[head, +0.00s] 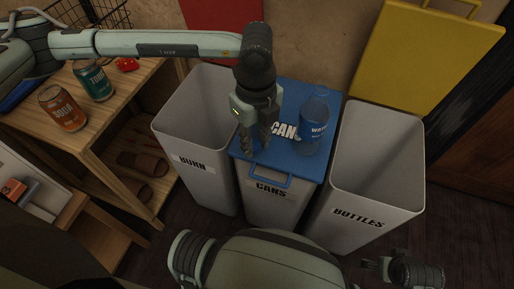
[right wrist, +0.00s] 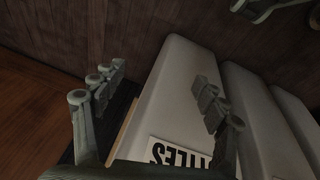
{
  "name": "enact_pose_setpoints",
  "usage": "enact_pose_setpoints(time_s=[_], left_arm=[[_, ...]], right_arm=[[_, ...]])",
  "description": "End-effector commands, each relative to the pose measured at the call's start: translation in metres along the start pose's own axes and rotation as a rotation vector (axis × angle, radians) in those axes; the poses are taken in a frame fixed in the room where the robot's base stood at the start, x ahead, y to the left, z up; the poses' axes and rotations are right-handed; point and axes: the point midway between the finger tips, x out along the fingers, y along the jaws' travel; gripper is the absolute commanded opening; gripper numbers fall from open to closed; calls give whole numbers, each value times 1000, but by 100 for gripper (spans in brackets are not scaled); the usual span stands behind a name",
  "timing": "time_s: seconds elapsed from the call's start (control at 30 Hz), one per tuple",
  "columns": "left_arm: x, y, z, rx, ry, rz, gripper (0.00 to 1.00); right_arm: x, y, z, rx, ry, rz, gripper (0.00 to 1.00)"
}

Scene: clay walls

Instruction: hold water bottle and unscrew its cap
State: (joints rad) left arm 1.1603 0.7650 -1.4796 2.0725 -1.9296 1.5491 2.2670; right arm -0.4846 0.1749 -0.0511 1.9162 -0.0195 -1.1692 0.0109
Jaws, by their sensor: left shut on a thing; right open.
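A blue translucent water bottle (head: 313,128) stands upright on the blue lid of the middle bin in the head view. My right gripper (head: 385,268) is low at the right, far from the bottle. In the right wrist view its fingers (right wrist: 155,98) are spread and empty.
A blue lid (head: 300,92) marked CANS covers the middle bin. A wooden table at left holds an orange can (head: 62,108) and a teal can (head: 93,80). A yellow panel (head: 420,55) leans behind.

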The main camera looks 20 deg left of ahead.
Motion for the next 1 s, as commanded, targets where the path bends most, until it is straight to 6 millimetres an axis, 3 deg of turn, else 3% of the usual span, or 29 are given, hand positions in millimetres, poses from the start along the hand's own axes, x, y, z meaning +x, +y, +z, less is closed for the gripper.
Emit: enact_pose_setpoints(time_s=[0.17, 0.4, 0.87, 0.9, 1.0], left_arm=[[10, -4, 1, 0, -1, 2, 0], [41, -4, 0, 1, 0, 1, 0], [46, -4, 0, 0, 0, 0, 0], [46, -4, 0, 0, -1, 0, 30], [46, -4, 0, 0, 0, 0, 42]], right_arm=[[1, -1, 0, 2, -1, -3, 73], [7, -3, 5, 4, -5, -7, 73], [5, -2, 2, 4, -3, -3, 73], [1, -1, -1, 5, 1, -2, 73], [-2, 0, -3, 6, 6, -1, 73]])
